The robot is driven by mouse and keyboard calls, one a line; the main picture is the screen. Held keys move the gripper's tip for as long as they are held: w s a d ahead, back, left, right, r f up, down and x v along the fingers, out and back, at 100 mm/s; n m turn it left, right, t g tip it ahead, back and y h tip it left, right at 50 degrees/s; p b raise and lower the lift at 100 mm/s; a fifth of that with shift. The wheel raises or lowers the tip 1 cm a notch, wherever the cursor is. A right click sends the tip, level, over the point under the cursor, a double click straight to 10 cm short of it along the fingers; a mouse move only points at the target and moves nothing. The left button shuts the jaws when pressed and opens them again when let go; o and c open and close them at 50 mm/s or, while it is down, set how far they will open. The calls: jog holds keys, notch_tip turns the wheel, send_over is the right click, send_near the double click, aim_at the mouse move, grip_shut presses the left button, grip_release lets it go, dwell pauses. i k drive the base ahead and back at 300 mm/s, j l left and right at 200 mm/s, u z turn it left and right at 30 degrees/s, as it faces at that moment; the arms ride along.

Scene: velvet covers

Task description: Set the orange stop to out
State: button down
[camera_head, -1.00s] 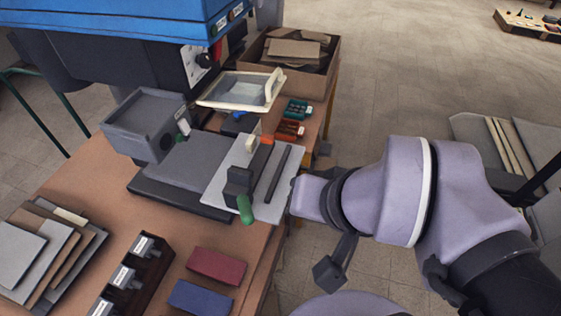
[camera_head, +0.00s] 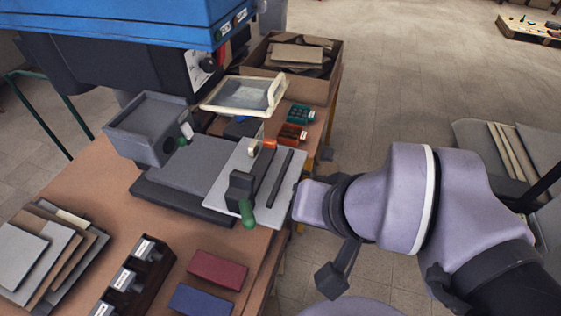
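The orange stop (camera_head: 269,143) is a small piece at the far end of a dark bar on a pale plate (camera_head: 217,191). A small cream block (camera_head: 254,149) sits just left of it. A dark block (camera_head: 240,186) and a green handle (camera_head: 248,215) are at the bar's near end. My lilac wrist (camera_head: 312,203) is beside the plate's right edge, apart from the stop. A dark part (camera_head: 332,280) hangs below my wrist and may belong to my gripper. My fingers cannot be made out, nor whether they hold anything.
The plate adjoins a grey bed (camera_head: 186,165) below a blue machine hood (camera_head: 120,22). A cream-framed tray (camera_head: 236,95), red clips (camera_head: 291,134) and teal clips (camera_head: 300,115) are beyond. Red (camera_head: 217,270) and blue (camera_head: 201,300) blocks are in front. A carton (camera_head: 318,90) stands behind.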

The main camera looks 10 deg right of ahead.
aim_at(272, 144)
jog(key=i+u, duration=0.25)
jog(key=u, duration=0.15)
jog(key=i+l+u, duration=0.15)
jog(key=u, duration=0.3)
jog(key=i+l+u, duration=0.2)
jog(key=u, duration=0.2)
